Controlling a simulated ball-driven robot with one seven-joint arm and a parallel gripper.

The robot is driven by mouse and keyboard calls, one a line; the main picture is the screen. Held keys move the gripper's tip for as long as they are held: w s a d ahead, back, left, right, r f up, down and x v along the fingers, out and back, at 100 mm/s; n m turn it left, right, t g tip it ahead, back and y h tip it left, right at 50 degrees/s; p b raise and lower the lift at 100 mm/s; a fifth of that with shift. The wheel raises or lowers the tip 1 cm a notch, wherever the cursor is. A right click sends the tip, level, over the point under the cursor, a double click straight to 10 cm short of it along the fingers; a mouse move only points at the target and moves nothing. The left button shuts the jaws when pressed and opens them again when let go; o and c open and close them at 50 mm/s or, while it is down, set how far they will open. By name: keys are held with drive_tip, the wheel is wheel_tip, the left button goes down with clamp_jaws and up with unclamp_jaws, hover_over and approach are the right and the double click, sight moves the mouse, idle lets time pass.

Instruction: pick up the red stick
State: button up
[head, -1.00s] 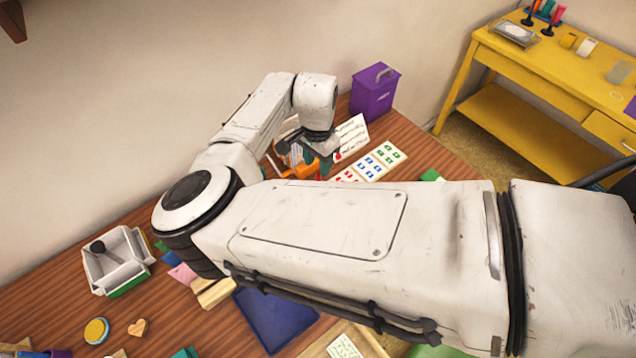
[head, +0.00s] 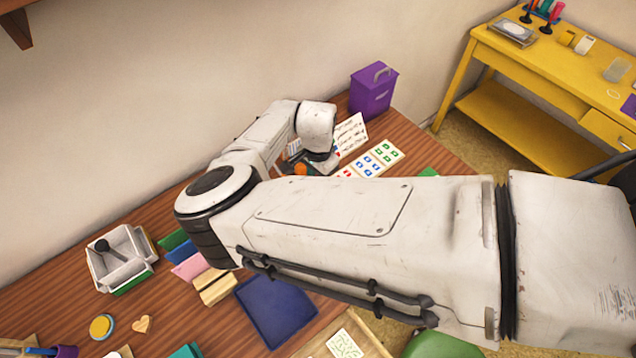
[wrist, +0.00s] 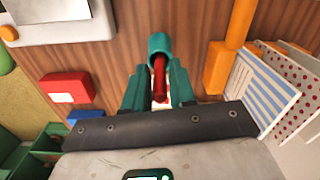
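The red stick (wrist: 160,78) shows in the wrist view, with its far end at a round teal piece (wrist: 160,45); I cannot tell whether this is a cap or a holder. My gripper (wrist: 160,70) has its two teal fingers on either side of the red stick. The fingers look apart, with a narrow gap to the stick on each side. In the head view my fingers and the stick are hidden behind my own wrist and arm.
Close by in the wrist view are an orange piece (wrist: 217,68), a red block (wrist: 66,88) and striped cards (wrist: 258,90). In the head view a purple box (head: 373,92) stands behind, with a stamped card (head: 378,158) to the right. A white bin (head: 122,258) stands at left.

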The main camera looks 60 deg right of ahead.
clamp_jaws()
wheel_tip(320, 180, up, 10)
drive_tip(key=shift+r+b, duration=0.1)
drive_tip(key=shift+b, duration=0.8)
drive_tip(key=shift+c, duration=1.2)
unclamp_jaws()
clamp_jaws()
